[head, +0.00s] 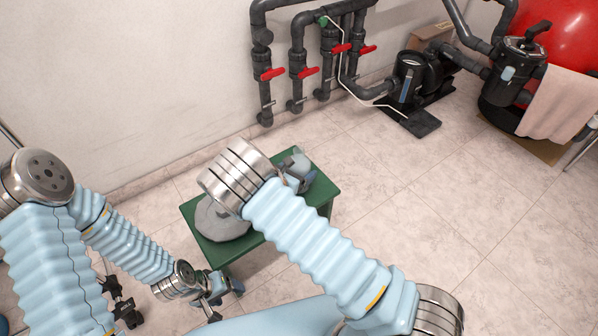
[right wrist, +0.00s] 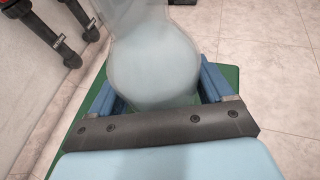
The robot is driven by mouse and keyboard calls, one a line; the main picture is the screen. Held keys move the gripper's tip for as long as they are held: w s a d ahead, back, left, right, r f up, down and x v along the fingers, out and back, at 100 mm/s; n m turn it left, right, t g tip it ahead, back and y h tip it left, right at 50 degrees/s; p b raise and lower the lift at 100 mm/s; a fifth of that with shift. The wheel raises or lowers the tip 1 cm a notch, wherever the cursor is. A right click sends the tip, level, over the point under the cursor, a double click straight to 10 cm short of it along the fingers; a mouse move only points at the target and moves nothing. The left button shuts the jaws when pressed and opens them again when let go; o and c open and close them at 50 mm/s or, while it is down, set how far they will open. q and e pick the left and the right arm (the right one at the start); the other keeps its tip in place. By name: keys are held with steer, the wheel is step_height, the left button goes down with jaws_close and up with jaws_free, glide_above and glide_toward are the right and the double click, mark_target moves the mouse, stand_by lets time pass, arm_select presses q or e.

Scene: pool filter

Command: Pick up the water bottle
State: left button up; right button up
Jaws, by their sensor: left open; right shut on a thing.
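The water bottle (right wrist: 153,62) is pale and translucent, with a rounded end towards the camera in the right wrist view. It stands between the two blue fingers of my right gripper (right wrist: 163,86), which is shut on it. In the head view the right gripper (head: 299,181) is over the right end of a green table (head: 247,248), mostly behind my own arm. A greyish part of the bottle (head: 298,162) seems to show there. My left gripper (head: 219,291) is open and empty, low in front of the table's near left corner.
A grey rounded object (head: 217,222) lies on the green table, partly hidden by my right arm. Dark pipes with red valve handles (head: 271,73) run along the wall. A pump (head: 411,78) and a draped towel (head: 562,103) are further right. The tiled floor at right is clear.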

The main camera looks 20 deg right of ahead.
mark_target(302, 158)
steer(key=shift+r, duration=0.15)
steer(key=shift+r, duration=0.25)
step_height(302, 158, up, 2)
steer(key=shift+r, duration=0.2)
steer(key=s+r, duration=0.1)
steer(key=r, duration=0.1)
steer(key=s+a+r, duration=0.1)
steer(key=r, duration=0.1)
steer(key=s+a+r, duration=0.1)
steer(key=s+r, duration=0.1)
steer(key=shift+s+a, duration=0.1)
steer(key=shift+a, duration=0.1)
steer(key=s+a+r, duration=0.4)
steer(key=s, duration=0.4)
steer(key=shift+s, duration=0.1)
